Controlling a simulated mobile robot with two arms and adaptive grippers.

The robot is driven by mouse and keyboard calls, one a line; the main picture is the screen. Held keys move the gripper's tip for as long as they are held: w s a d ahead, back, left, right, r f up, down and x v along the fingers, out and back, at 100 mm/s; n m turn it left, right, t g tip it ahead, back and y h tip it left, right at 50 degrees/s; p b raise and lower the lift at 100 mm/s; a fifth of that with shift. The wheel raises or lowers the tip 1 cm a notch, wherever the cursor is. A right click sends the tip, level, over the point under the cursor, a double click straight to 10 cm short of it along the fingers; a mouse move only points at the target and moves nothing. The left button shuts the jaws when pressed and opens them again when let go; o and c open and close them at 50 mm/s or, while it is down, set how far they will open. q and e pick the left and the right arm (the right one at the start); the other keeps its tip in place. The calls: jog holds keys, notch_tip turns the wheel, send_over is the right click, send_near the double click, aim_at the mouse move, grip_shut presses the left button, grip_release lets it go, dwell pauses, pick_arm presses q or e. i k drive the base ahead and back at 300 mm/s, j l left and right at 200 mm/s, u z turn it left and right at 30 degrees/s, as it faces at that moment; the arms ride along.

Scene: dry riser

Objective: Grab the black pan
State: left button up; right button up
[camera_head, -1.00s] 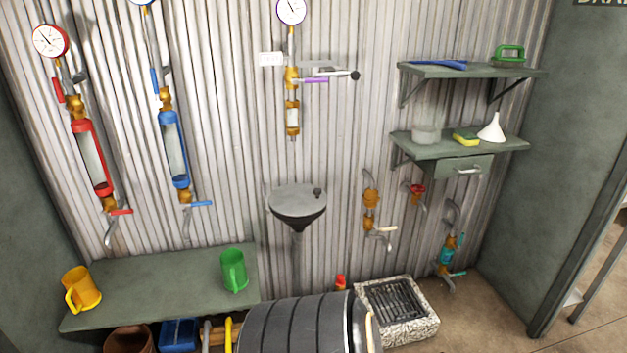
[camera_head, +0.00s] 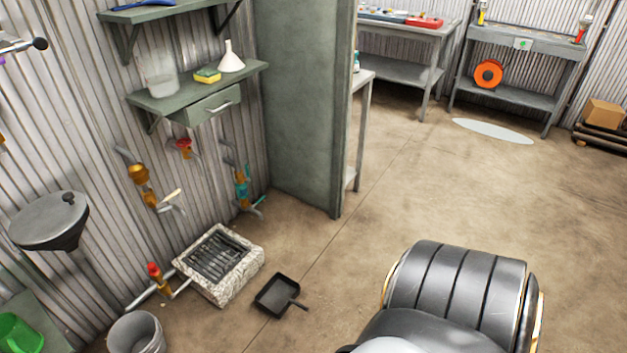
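The black pan (camera_head: 279,295) lies on the brown floor in the head view, low and left of the middle. It is a shallow, squarish pan, and its short handle points toward the lower right. It lies just right of the stone-edged floor drain (camera_head: 250,272), apart from it. Neither of my grippers shows in this view, so I cannot see whether they are open or shut.
A grey bucket (camera_head: 136,333) stands left of the pan, below a red-handled valve (camera_head: 155,272). A grey-green partition (camera_head: 303,100) rises behind. Shelves (camera_head: 205,92) hang on the corrugated wall.

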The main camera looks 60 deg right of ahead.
aim_at(276, 297)
jog(key=z, duration=1.45)
jog(key=i+l+z, duration=0.95)
jog(key=i+z, duration=0.3)
jog(key=i, duration=0.15)
jog(key=i+u, duration=0.3)
jog(key=i+l+u, duration=0.25)
jog(key=i, duration=0.15)
